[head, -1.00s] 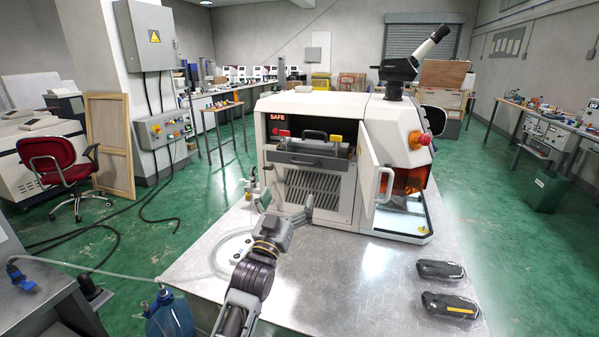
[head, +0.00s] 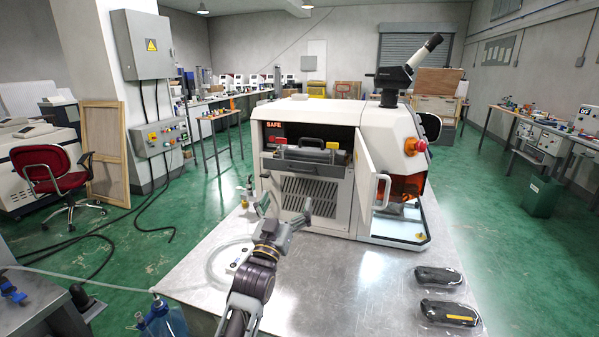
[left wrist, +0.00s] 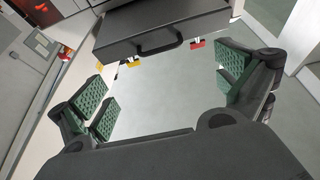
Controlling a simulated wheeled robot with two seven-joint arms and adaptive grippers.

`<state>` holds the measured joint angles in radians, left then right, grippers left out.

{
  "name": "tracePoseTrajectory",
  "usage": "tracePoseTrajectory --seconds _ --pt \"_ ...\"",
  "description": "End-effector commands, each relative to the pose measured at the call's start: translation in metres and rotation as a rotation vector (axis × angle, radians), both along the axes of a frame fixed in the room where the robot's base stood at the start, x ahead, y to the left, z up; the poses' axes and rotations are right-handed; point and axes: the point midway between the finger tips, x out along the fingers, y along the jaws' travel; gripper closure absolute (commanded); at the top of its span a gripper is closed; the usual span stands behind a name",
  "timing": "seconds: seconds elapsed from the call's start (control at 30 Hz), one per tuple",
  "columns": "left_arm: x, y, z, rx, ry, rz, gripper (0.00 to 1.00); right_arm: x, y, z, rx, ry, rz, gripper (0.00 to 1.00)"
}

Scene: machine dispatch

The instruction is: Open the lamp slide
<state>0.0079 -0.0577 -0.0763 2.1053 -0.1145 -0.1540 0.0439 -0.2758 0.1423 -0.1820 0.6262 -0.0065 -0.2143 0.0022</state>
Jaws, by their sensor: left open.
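The lamp slide (head: 303,165) is a grey drawer front in the upper front opening of the white machine, under a black handle and red and yellow tabs. The left wrist view shows a dark slide (left wrist: 150,20) with a black bar handle (left wrist: 160,42) at the top. My left gripper (head: 285,207) is in front of and below the slide, apart from it. It is open and empty, its green-padded fingers (left wrist: 168,88) spread wide below the handle in the wrist view. My right gripper is out of view.
The machine's side door (head: 373,180) stands open to the right of the slide. Two black packages (head: 440,277) lie on the metal table (head: 345,270). A clear hose (head: 213,268) lies left of my arm, and a blue bottle (head: 165,318) stands at the lower left.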

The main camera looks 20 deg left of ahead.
Motion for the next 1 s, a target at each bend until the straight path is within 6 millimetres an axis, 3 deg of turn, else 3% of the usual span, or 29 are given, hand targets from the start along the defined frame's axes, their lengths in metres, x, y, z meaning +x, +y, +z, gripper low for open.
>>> tracePoseTrajectory --seconds 0.7,1.0 --pt "0.054 -0.002 0.024 0.000 -0.002 0.000 0.00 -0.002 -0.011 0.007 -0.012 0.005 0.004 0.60" --pt "0.077 -0.003 0.033 0.000 -0.001 0.000 0.00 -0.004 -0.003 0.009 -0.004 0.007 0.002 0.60"
